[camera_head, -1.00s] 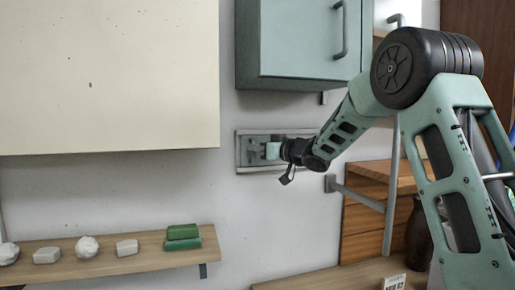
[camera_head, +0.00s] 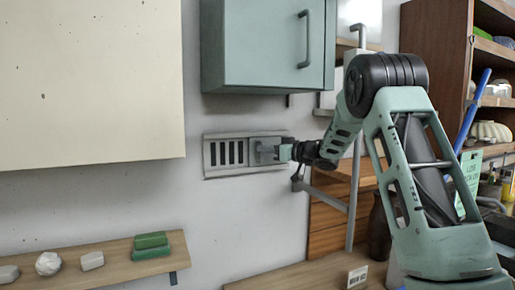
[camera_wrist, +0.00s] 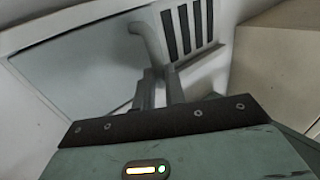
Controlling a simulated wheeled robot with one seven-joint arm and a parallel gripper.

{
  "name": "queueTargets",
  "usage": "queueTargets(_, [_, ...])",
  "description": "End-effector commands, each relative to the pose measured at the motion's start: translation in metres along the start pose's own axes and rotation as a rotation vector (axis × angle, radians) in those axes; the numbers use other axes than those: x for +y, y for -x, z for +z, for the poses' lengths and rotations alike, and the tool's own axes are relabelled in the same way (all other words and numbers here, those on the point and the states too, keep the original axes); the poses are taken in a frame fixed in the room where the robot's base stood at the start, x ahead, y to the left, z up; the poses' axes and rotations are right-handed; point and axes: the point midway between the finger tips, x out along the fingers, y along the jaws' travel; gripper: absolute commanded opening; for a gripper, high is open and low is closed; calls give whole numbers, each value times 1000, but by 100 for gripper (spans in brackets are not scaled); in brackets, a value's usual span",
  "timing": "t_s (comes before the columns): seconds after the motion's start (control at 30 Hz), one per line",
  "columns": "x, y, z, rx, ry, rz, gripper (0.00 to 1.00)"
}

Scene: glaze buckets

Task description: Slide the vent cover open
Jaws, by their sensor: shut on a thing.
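The wall vent (camera_head: 248,138) is a grey metal frame below the teal cupboard. Dark vertical slots (camera_head: 227,153) show in its left half; they also show in the wrist view (camera_wrist: 186,27). The flat grey vent cover (camera_head: 255,146) sits over the right half. In the wrist view the plain cover plate (camera_wrist: 85,70) carries a raised handle (camera_wrist: 150,42). My gripper (camera_head: 281,152) is at the cover from the right, its fingers (camera_wrist: 159,90) shut on the handle. The grip itself is partly hidden.
A teal cupboard (camera_head: 265,45) hangs just above the vent, and a cream panel (camera_head: 90,80) is at the left. A grey bracket and post (camera_head: 355,190) stand close right of the vent.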

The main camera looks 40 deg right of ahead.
Motion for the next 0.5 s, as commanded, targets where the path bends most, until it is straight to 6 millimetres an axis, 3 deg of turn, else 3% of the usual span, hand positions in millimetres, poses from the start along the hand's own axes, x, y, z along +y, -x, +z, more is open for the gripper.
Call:
queueTargets(0.2, [4, 2, -5, 7, 7, 11, 0])
queueTargets(0.23, [4, 2, -5, 7, 7, 11, 18])
queueTargets(0.3, [4, 3, -5, 7, 7, 11, 33])
queueTargets(0.5, [3, 2, -3, 4, 5, 8, 33])
